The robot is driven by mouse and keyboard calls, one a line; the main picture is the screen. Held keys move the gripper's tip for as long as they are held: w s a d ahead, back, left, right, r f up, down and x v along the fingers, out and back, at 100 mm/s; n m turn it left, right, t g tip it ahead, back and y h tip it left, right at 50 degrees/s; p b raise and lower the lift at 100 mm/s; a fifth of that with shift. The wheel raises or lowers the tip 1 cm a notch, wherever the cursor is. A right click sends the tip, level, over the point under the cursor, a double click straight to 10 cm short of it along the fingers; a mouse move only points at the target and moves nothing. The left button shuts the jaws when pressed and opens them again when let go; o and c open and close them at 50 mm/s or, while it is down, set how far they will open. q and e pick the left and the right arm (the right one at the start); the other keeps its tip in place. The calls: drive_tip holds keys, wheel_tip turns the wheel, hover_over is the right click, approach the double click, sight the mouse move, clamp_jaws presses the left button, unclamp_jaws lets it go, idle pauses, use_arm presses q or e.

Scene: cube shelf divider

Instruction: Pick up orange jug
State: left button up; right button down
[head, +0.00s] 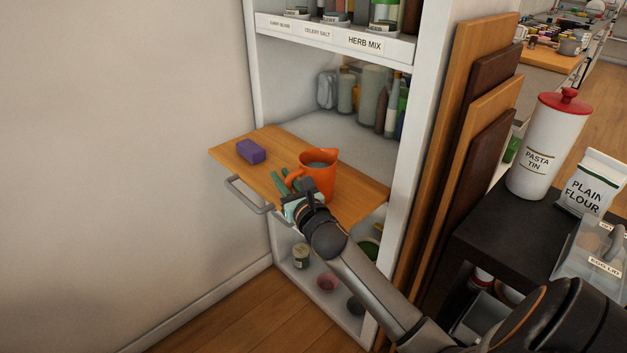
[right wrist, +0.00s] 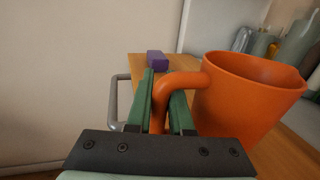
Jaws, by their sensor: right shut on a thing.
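The orange jug (head: 318,178) stands upright on a pull-out wooden board (head: 262,174) in front of the shelf. Its handle faces left, toward my gripper. My right gripper (head: 288,184) reaches in from the lower right and is shut on the jug's handle. In the right wrist view, the green fingers (right wrist: 164,104) lie on either side of the handle, and the jug's body (right wrist: 245,98) is to the right of them. The lower handle is partly hidden by the fingers and gripper body. My left gripper is not in view.
A purple block (head: 251,151) lies on the board left of the jug. A metal bar handle (head: 246,200) juts from the board's front. Bottles (head: 372,92) stand behind on the shelf. Upright boards (head: 455,150) and a dark counter (head: 500,232) with a pasta tin (head: 545,148) are at right.

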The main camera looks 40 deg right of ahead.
drive_tip(key=shift+r, duration=0.1)
drive_tip(key=shift+r, duration=0.4)
use_arm(q)
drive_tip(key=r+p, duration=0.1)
drive_tip(key=p, duration=0.1)
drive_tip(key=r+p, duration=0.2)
drive_tip(key=p, duration=0.1)
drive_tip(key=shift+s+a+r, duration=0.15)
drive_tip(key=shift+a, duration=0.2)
use_arm(e)
drive_tip(key=s+a+r, duration=0.4)
drive_tip(key=s+r, duration=0.8)
drive_tip(key=s, duration=0.1)
drive_tip(key=shift+s, duration=0.15)
drive_tip(key=shift+a+r, duration=0.1)
